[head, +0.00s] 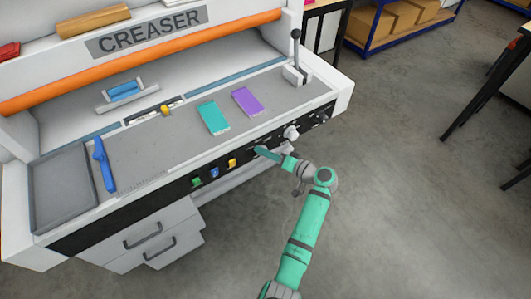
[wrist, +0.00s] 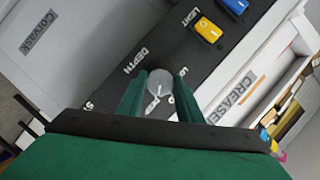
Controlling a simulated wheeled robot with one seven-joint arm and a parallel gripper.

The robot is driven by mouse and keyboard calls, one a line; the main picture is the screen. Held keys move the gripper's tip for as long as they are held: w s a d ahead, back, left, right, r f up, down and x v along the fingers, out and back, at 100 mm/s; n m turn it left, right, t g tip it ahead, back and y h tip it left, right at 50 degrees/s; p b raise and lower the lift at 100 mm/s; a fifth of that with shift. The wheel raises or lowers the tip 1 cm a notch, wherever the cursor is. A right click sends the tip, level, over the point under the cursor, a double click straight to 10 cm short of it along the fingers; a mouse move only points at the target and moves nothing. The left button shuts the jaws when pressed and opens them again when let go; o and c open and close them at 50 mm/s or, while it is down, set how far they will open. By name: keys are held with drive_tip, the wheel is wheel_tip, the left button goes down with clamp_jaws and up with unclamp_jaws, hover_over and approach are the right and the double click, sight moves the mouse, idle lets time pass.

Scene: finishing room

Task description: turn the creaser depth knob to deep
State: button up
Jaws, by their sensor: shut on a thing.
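The depth knob (wrist: 160,80) is a round grey dial with a white pointer line, on the creaser's black front panel beside the lettering DEPTH. My gripper (wrist: 161,92) has its two green fingers on either side of the knob, shut on it. The pointer line runs toward the lower part of the wrist view. Scale marks around the knob are partly covered by the fingers. In the head view my gripper (head: 264,151) is at the front panel of the creaser (head: 150,120), and the knob is hidden behind it.
A white knob (head: 291,132) sits right of my gripper. Green, blue and yellow switches (head: 232,163) lie to its left; a yellow switch also shows in the wrist view (wrist: 207,29). A lever (head: 296,55), teal pad (head: 213,118) and purple pad (head: 247,101) are above. Floor in front is clear.

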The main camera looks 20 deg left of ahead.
drive_tip(key=shift+d+m, duration=0.1)
drive_tip(key=shift+m, duration=0.3)
idle(0.3)
drive_tip(key=o, duration=1)
drive_tip(key=v, duration=1)
drive_tip(key=shift+d+f, duration=0.1)
drive_tip(key=shift+d, duration=0.3)
